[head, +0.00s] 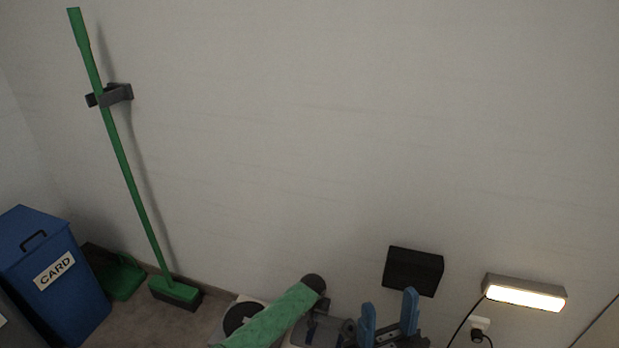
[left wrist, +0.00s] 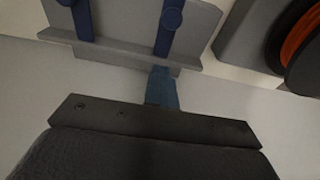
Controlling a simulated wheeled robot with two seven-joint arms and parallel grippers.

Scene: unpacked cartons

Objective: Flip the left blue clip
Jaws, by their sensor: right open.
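In the left wrist view, the left blue clip (left wrist: 82,20) is a dark blue bar with a round knob, upright on a grey plate (left wrist: 125,25). A similar right blue clip (left wrist: 167,35) stands beside it. My left gripper (left wrist: 162,75) is shut, its blue fingers together at the plate's lower edge, below the right clip. I cannot tell whether they touch the plate. The clips are not discernible in the head view. My right gripper (head: 389,318) is open and empty at the bottom of the head view, its two blue fingers pointing up.
A black spool with orange winding (left wrist: 298,45) stands right of the plate. A black box (head: 413,271) and a lit lamp (head: 525,292) are near the wall. A blue card bin (head: 75,300) and green broom (head: 125,165) stand left.

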